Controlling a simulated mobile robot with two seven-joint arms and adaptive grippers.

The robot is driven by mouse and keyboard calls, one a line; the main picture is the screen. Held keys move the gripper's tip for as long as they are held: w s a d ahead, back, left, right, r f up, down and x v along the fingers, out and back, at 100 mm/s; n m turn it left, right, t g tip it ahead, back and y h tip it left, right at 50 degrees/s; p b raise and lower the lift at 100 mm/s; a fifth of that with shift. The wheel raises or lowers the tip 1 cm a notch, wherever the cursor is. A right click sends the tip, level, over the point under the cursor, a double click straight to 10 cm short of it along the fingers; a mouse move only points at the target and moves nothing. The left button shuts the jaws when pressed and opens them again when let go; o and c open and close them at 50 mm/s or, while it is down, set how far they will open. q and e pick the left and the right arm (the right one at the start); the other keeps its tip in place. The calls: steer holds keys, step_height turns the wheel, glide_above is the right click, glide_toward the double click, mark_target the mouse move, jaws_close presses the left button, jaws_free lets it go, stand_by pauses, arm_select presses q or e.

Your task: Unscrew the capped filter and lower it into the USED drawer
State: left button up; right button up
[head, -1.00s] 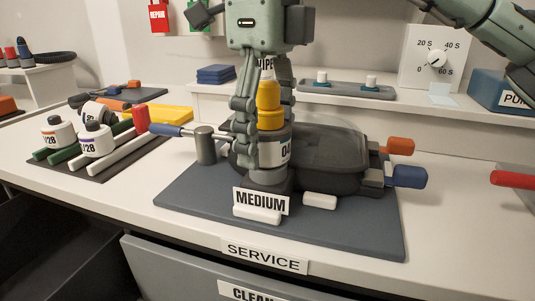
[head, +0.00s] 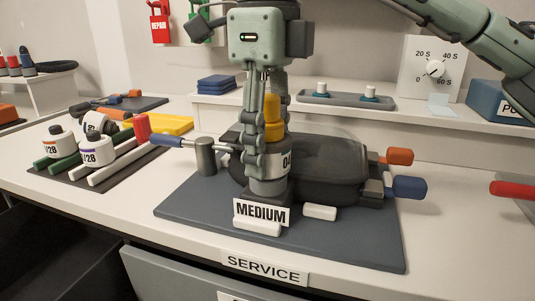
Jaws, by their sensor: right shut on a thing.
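The capped filter (head: 268,186) stands upright in the dark housing on the grey service mat, with a grey body, a white label and a yellow cap (head: 271,122). My right gripper (head: 264,160) comes down from above and is shut on the filter, its fingers along the cap and upper body. The near finger covers part of the label. A white MEDIUM sign (head: 262,213) stands before the filter's base. No drawer marked USED can be read. My left gripper is not in view.
A blue-handled tool (head: 168,140) points in from the left of the filter. Orange (head: 400,156) and blue (head: 409,187) handles stick out at right. White jars (head: 95,151) stand on a rack at left. A grey drawer front (head: 170,278) is below the bench edge.

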mark_target(268, 95)
steer(key=shift+r+n, duration=0.15)
steer(key=shift+n, duration=0.95)
steer(key=shift+r+p, duration=1.7)
steer(key=shift+r, duration=1.9)
